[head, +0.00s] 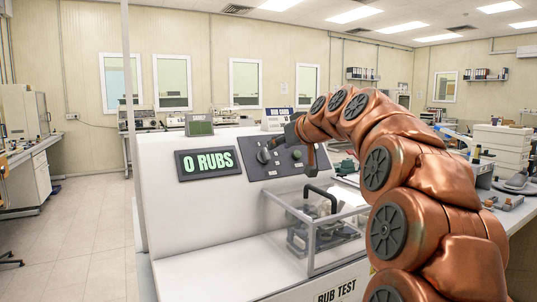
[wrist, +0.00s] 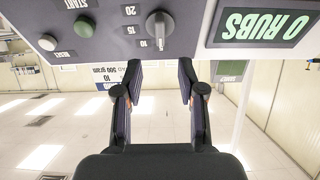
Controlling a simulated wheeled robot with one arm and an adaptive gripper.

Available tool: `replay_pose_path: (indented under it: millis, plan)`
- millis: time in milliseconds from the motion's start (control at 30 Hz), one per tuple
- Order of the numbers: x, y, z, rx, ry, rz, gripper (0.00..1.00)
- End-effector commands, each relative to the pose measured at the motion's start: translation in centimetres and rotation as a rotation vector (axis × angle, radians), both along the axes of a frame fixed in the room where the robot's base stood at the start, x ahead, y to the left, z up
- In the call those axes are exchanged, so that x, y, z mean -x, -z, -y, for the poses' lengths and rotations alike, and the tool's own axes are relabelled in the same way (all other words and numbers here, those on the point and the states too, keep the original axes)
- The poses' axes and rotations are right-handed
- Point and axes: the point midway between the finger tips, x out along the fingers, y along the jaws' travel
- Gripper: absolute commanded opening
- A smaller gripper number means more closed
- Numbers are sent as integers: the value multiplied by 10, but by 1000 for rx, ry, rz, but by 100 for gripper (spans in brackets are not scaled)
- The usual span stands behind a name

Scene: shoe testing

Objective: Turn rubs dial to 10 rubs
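The rubs dial (wrist: 160,24) is a grey round knob with a raised grip bar on the dark panel, upside down in the wrist view. The numbers 10, 15 and 20 stand beside it; the bar lies near upright in the picture, not lined up with the 10. The dial (head: 263,155) also shows at the panel's left end in the head view. The display (head: 208,163) reads 0 RUBS. My gripper (wrist: 160,68) is open and empty, its two fingers apart with the dial beyond their tips, not visibly touching it. In the head view it is just right of the dial.
Green START (wrist: 82,26) and white RESET (wrist: 48,42) buttons sit on the same panel. A clear cover with a black handle (head: 320,199) stands below the panel in the head view. A small green screen (head: 199,125) and a sign card (head: 277,116) stand on top of the machine.

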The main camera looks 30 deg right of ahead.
Motion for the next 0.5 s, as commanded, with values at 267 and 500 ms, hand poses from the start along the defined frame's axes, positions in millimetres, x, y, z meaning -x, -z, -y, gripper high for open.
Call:
replay_pose_path:
  millis: [267,500]
  plan:
    - [-22,10,2,-4,-2,-7,40]
    - [-53,22,5,-3,0,-4,40]
